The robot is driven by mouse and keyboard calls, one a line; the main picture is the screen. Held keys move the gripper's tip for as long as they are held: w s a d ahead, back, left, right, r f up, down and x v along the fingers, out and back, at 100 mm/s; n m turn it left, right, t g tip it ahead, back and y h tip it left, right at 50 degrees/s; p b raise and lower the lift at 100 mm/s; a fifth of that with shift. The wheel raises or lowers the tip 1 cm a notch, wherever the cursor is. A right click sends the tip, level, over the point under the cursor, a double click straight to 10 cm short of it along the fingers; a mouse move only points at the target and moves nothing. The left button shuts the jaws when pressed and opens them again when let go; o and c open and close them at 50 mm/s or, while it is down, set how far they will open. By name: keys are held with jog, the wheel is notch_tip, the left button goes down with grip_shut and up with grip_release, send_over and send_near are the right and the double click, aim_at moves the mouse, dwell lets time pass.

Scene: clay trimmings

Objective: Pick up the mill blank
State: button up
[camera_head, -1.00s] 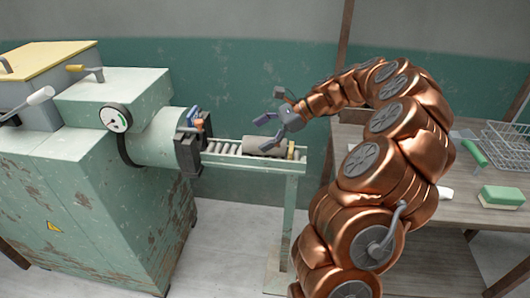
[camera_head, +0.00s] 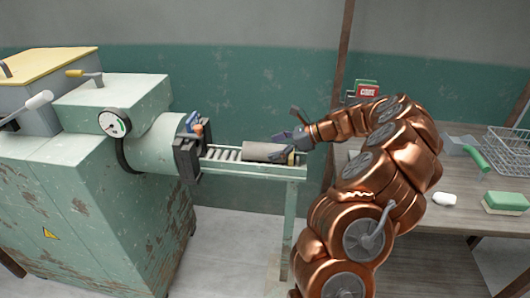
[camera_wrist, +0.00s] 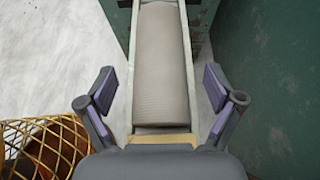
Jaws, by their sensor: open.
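The mill blank (camera_head: 262,151), a grey-beige cylinder, lies on its side on the roller track (camera_head: 225,155) that runs out of the green machine. In the wrist view the mill blank (camera_wrist: 161,65) lies lengthwise between the track's side rails, straight ahead. My gripper (camera_head: 284,141) is at the blank's right end in the head view. In the wrist view my gripper (camera_wrist: 161,90) is open, with one finger on each side of the track, and nothing is held. The head view does not show clearly whether the fingers touch the blank.
The green machine (camera_head: 90,180) with a black clamp-like outlet (camera_head: 187,150) stands at the left. At right, a wooden table (camera_head: 440,205) holds a green-and-white sponge (camera_head: 505,202), a white lump (camera_head: 444,199) and a wire basket (camera_head: 500,148). A woven basket (camera_wrist: 42,145) shows at lower left in the wrist view.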

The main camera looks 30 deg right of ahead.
jog(key=shift+x, duration=1.2)
jog(key=shift+c, duration=0.2)
grip_shut()
jog(key=shift+r, duration=0.15)
